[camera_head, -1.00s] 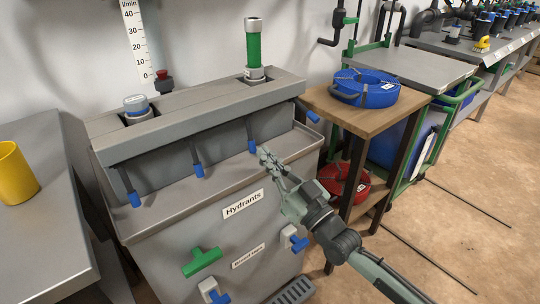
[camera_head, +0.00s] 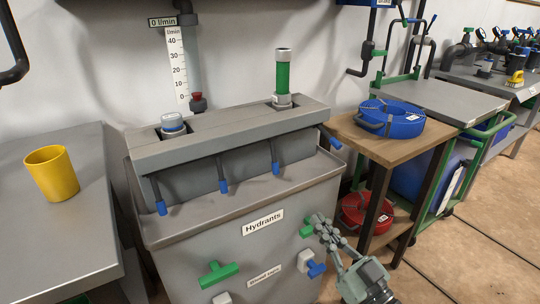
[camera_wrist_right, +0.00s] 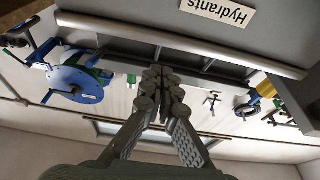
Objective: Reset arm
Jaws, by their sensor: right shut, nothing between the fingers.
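My right gripper (camera_head: 318,220) is shut and empty. It is low in front of the right part of the grey Hydrants cabinet (camera_head: 190,262), close to a green handle (camera_head: 306,229); whether they touch I cannot tell. In the right wrist view, the closed fingers (camera_wrist_right: 160,78) show in the middle with nothing between them, below the Hydrants label (camera_wrist_right: 218,10). My left gripper is not in view.
The cabinet front carries another green handle (camera_head: 218,273) and a white-and-blue handle (camera_head: 313,267). Blue-tipped levers (camera_head: 223,185) hang above. A wooden stand (camera_head: 385,148) with a blue hose coil (camera_head: 391,118) and red coil (camera_head: 364,211) stands right. A yellow cup (camera_head: 52,173) sits left.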

